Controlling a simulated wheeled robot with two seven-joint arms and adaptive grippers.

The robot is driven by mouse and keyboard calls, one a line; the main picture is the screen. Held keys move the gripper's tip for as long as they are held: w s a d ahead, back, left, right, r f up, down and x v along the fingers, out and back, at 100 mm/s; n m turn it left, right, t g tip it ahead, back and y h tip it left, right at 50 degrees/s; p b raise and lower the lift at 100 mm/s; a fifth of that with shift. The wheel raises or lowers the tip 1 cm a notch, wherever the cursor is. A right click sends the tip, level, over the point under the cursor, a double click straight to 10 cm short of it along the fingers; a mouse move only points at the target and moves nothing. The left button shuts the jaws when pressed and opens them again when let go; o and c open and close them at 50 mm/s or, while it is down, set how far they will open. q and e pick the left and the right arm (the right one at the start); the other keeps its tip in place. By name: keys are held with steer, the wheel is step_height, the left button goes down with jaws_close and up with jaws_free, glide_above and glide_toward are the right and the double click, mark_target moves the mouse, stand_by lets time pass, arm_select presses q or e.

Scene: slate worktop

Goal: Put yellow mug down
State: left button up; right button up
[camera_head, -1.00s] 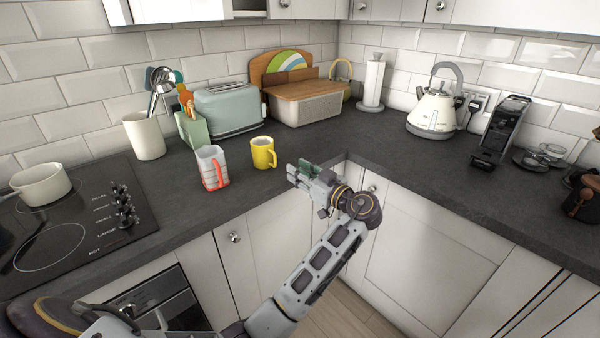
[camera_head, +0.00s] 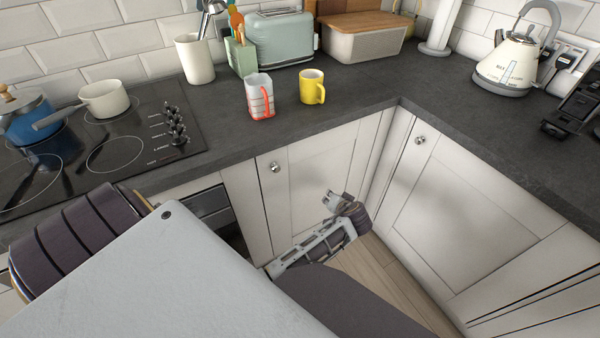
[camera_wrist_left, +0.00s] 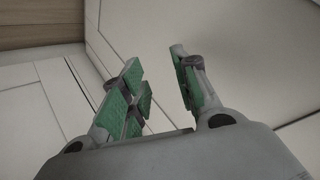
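The yellow mug (camera_head: 312,87) stands upright on the dark slate worktop (camera_head: 350,90), near its front edge, with its handle to the right. Nothing holds it. My left gripper (camera_head: 331,199) is well below and apart from the mug, in front of the white cabinet doors under the worktop. It is small and partly unclear in the head view. The left wrist view shows this gripper (camera_wrist_left: 156,62) open, its green-padded fingers apart with nothing between them. The mug is not in the wrist view. My right gripper is not in view.
The toaster (camera_head: 280,38) and bread bin (camera_head: 363,40) are behind. The hob (camera_head: 110,135) with pans is at left, the kettle (camera_head: 515,60) at right. Worktop right of the mug is clear.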

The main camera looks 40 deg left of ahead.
arm_select(q)
steer(key=s+d+f+m+g+h, duration=0.2)
steer(key=s+d+f+h, duration=0.1)
steer(key=s+f, duration=1)
steer(key=s+d+f+m+g+h, duration=0.2)
steer(key=s+d+f+h, duration=0.1)
steer(key=s+f, duration=1)
steer(key=shift+s+m+h, duration=0.3)
steer(key=shift+s+h, duration=0.45)
steer(key=shift+h, duration=0.15)
steer(key=shift+s+a, duration=0.1)
steer(key=shift+a, duration=0.1)
